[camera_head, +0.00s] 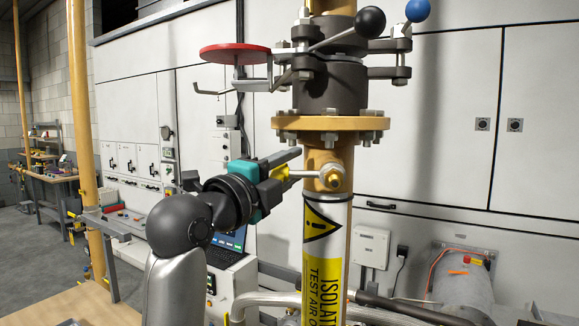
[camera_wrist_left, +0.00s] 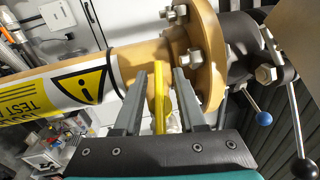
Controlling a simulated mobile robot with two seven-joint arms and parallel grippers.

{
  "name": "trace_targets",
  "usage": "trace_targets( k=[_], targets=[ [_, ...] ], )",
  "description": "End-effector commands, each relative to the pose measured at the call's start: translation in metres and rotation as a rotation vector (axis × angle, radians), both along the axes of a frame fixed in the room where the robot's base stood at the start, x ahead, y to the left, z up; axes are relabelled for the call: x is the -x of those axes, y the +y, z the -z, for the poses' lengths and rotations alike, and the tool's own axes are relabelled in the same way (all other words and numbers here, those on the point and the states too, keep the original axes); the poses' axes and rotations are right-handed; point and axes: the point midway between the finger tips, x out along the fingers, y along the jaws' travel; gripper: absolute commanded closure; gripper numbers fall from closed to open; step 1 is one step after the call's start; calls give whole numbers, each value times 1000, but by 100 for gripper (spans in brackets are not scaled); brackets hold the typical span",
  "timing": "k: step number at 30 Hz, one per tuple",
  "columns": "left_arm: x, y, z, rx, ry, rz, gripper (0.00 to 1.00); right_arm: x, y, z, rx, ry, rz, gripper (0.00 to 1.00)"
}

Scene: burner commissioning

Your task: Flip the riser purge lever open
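The riser purge lever (camera_head: 281,173) is a short yellow handle at the left end of a small side pipe on the riser (camera_head: 338,155). In the left wrist view the yellow lever (camera_wrist_left: 158,92) stands between my two fingers, with a visible gap on each side. My left gripper (camera_head: 288,163) is open around it, coming in from the left just below the orange flange (camera_head: 330,123). The left gripper's fingers also show in the wrist view (camera_wrist_left: 158,95). The lever's base is partly hidden by the gripper. My right gripper is not in view.
Above the flange, a dark valve body carries a black-knobbed lever (camera_head: 370,21) and a blue-knobbed lever (camera_head: 417,10). A red disc (camera_head: 235,53) stands left of it. A yellow warning label (camera_head: 324,265) wraps the riser below. White cabinets (camera_head: 450,110) stand behind.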

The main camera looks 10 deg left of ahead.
Motion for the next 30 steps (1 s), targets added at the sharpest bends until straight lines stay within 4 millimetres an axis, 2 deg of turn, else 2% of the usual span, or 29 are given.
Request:
trace_targets(
  k=[3,13,30],
  targets=[
    [0,0,0,1,0,0,62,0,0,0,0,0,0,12],
    [0,0,0,1,0,0,99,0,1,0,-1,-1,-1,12],
    [0,1,-1,-1,11,0,100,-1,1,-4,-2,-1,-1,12]
  ],
)
